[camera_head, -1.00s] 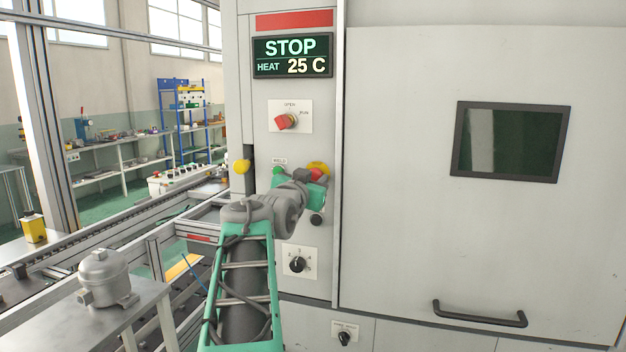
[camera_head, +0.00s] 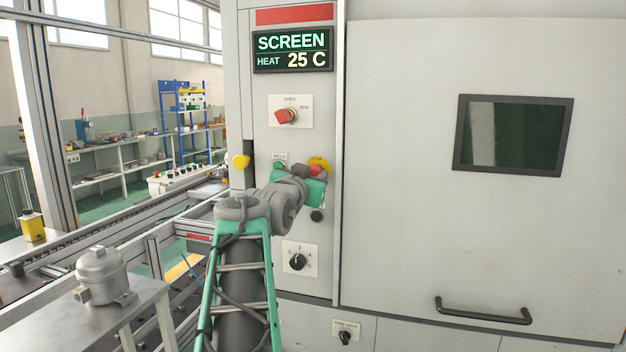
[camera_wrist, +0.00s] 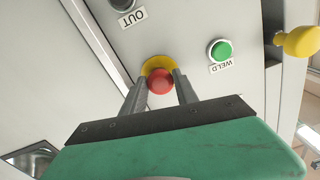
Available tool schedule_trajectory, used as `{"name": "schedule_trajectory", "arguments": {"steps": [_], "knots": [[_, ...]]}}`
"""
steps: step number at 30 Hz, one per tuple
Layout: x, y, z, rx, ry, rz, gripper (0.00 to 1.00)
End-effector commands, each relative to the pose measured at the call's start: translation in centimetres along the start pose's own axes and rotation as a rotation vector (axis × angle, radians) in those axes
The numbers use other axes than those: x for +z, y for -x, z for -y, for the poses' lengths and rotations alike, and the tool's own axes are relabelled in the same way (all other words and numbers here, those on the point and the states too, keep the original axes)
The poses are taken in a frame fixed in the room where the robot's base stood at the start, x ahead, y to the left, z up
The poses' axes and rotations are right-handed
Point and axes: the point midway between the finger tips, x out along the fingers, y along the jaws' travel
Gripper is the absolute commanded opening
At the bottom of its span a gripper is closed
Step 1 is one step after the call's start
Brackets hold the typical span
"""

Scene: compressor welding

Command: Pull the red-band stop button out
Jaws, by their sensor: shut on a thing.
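The stop button is a red mushroom head (camera_wrist: 160,82) on a yellow disc (camera_wrist: 157,64) in the wrist view. In the head view the red button (camera_head: 316,170) shows partly behind my arm, under the red-band panel's yellow disc (camera_head: 319,162). My gripper (camera_wrist: 160,84) has one finger on each side of the red head and is shut on it. The red band (camera_head: 294,15) runs along the panel's top. Below it the display (camera_head: 293,50) reads SCREEN, HEAT 25 C.
A green WELD button (camera_wrist: 221,50) sits beside the stop button, and a yellow knob (camera_wrist: 300,42) sticks out further right. A red selector (camera_head: 287,116) is above and a black dial (camera_head: 297,262) below. A grey compressor (camera_head: 103,276) stands on the table at left.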

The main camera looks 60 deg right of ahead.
Motion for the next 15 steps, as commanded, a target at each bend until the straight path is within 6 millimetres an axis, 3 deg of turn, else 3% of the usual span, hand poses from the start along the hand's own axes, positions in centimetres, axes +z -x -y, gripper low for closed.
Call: {"name": "schedule_trajectory", "arguments": {"steps": [1, 2, 10, 15], "knots": [[0.21, 0.01, -0.07, 0.002, 0.001, 0.006, 0.00], [0.23, 0.01, -0.07, 0.002, 0.001, 0.006, 0.36], [0.18, -0.01, -0.06, 0.002, 0.001, 0.005, 0.57], [0.15, -0.01, -0.05, 0.002, 0.001, 0.004, 0.57]]}}
